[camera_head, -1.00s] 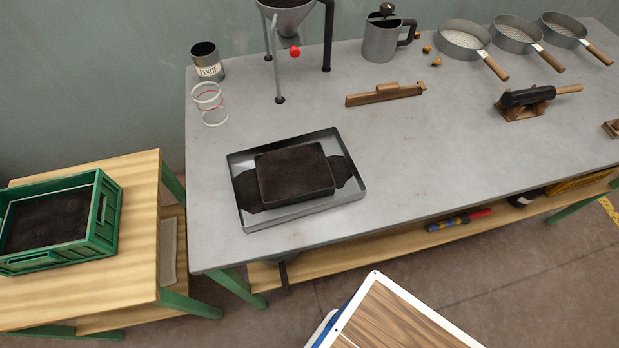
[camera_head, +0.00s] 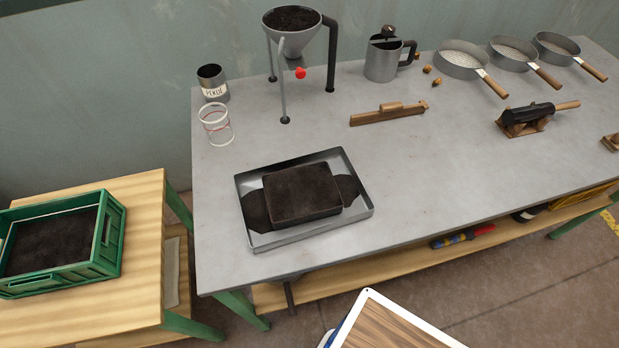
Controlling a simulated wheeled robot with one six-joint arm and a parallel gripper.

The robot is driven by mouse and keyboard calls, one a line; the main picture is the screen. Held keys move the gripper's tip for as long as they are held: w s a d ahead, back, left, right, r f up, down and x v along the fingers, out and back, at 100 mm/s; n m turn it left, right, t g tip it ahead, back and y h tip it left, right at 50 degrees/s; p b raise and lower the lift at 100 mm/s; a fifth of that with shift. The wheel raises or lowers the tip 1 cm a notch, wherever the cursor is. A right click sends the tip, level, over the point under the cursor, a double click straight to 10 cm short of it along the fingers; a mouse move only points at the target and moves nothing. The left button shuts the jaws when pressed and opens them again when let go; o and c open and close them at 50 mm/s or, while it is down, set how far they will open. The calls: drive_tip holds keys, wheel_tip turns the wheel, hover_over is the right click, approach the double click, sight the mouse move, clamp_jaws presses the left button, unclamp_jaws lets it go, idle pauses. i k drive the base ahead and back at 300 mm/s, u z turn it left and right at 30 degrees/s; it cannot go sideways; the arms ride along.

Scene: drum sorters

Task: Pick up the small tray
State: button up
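A small dark tray (camera_head: 303,193), filled level with dark soil-like material, sits inside a larger shallow grey metal tray (camera_head: 275,240) on the grey bench. Dark patches of the same look spread on the metal tray's floor at the small tray's left and right sides. The metal tray lies near the bench's front left edge. My gripper is not in view.
The grey bench (camera_head: 420,170) holds a funnel on a stand (camera_head: 297,40), a labelled tin (camera_head: 212,84), a clear ringed cylinder (camera_head: 216,127), a metal jug (camera_head: 382,62), a wooden block tool (camera_head: 388,114) and sieves (camera_head: 462,60). A green crate (camera_head: 62,277) stands on the left table.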

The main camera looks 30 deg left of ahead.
sight(307, 193)
drive_tip(key=z, duration=0.85)
drive_tip(key=k, duration=1.35)
drive_tip(key=u, duration=2.1)
drive_tip(key=i, duration=0.5)
drive_tip(key=u, duration=0.1)
